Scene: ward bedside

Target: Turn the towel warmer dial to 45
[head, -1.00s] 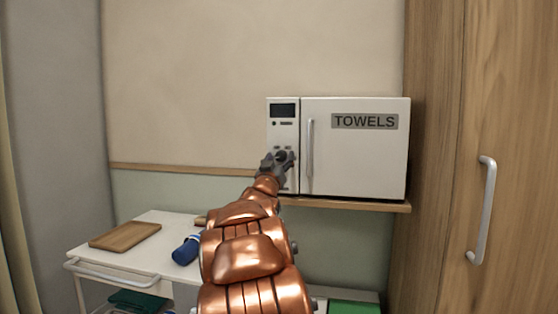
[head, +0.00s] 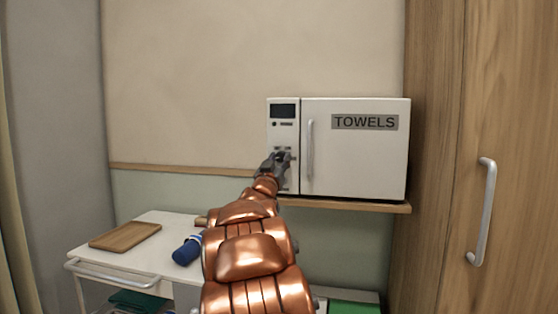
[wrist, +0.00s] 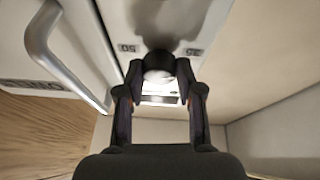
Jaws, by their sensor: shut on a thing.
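The towel warmer (head: 355,160) is a white box on a wall shelf, with a TOWELS label on its door and a dark display (head: 283,111) on its left panel. My gripper (head: 278,160) is at the lower part of that panel and hides most of the dial there. In the wrist view my gripper (wrist: 158,76) has its two fingers on either side of the dark round dial (wrist: 158,60) and is shut on it. Small printed marks, one reading 50, show on the panel beside the dial. The dial's pointer and setting cannot be made out.
The warmer's door handle (head: 310,148) stands out just right of the panel and close to my gripper. Below left, a white cart (head: 110,256) carries a wooden tray (head: 126,236) and a blue item (head: 187,250). A wooden cabinet (head: 440,150) stands at right.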

